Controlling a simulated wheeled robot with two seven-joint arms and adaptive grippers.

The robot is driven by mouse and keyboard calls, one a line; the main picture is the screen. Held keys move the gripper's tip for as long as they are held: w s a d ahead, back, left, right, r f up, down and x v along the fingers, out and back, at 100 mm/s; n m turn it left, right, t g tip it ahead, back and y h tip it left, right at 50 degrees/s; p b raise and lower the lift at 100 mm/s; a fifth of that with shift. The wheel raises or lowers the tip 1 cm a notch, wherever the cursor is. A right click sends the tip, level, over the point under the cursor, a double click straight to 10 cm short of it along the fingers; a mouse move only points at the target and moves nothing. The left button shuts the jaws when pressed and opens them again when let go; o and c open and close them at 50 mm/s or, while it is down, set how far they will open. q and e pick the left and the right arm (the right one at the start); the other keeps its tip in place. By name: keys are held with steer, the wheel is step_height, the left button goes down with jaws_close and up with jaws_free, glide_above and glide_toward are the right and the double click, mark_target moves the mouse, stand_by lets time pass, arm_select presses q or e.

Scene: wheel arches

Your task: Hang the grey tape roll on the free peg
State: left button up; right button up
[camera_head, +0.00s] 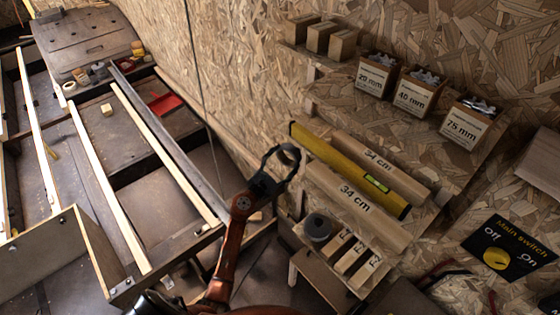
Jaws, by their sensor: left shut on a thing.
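A dark grey ring, which I take for the grey tape roll (293,160), is at the tip of my left gripper (268,180). The gripper is shut on its lower left rim. The roll's hole faces the camera, and the board wall shows through it. The roll is just left of the yellow spirit level's end. I cannot make out the free peg. My right gripper is not in view.
Labelled boxes (415,95) stand above. A wooden frame bench (185,180) fills the left.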

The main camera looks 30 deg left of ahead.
arm_select(q)
steer(key=shift+w+d+f+b, duration=0.15)
steer(key=shift+w+d, duration=0.1)
steer(key=shift+w, duration=0.5)
steer(key=shift+w+d+r+b, duration=0.15)
steer(key=shift+w+d, duration=0.15)
steer(key=shift+w, duration=0.45)
steer(key=shift+w+d+f+b, duration=0.15)
steer(key=shift+w+d, duration=0.1)
steer(key=shift+w, duration=0.5)
steer(key=shift+w+d+f+b, duration=0.15)
steer(key=shift+w+f+b, duration=0.4)
steer(key=shift+b, duration=0.1)
steer(key=o, duration=1.3)
